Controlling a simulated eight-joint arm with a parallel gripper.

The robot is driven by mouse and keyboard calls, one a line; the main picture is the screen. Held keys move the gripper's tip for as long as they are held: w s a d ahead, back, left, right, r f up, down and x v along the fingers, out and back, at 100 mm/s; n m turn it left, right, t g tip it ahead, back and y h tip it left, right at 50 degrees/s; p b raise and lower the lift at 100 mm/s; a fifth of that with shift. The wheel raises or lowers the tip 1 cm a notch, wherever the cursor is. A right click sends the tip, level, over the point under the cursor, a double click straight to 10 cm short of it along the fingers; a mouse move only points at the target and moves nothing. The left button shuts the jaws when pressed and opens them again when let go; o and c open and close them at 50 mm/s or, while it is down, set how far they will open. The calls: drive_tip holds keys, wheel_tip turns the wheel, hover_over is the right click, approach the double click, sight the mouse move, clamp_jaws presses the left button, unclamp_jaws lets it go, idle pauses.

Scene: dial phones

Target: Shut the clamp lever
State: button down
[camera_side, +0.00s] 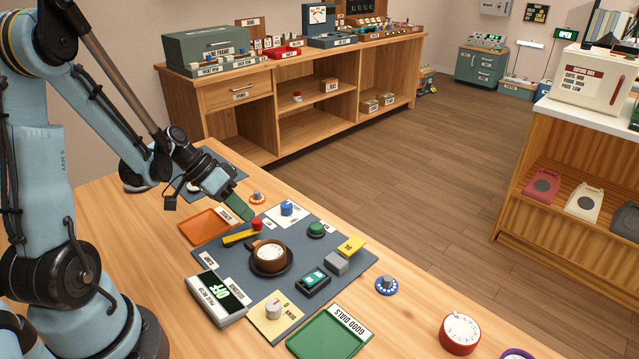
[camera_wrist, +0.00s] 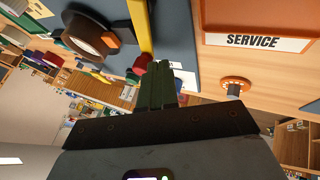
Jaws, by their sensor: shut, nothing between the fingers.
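A yellow bar (camera_side: 240,236) lies on the grey mat (camera_side: 210,262) with a red knob (camera_side: 257,223) at its right end. I take it for the clamp lever, but I cannot be sure. In the wrist view the yellow bar (camera_wrist: 139,22) runs down from the top edge, and the red knob (camera_wrist: 142,64) is beside my fingertips. My gripper (camera_side: 247,214) has green fingers, shut and empty, pointing down near the knob. In the wrist view the shut fingers (camera_wrist: 158,68) overlap the knob's edge; whether they touch it I cannot tell.
A brown round dial holder (camera_side: 268,268) stands right of the bar. An orange tray (camera_side: 205,226) lies to its left, and an orange dial (camera_side: 257,198) behind. A blue knob (camera_side: 287,208), green knob (camera_side: 316,229) and grey block with yellow plate (camera_side: 337,263) stand farther right.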

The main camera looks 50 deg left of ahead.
drive_tip(key=shift+w+d+m+g+h, duration=0.1)
drive_tip(key=shift+d+m+g+h, duration=0.3)
drive_tip(key=shift+d, duration=0.55)
drive_tip(key=shift+a, duration=0.1)
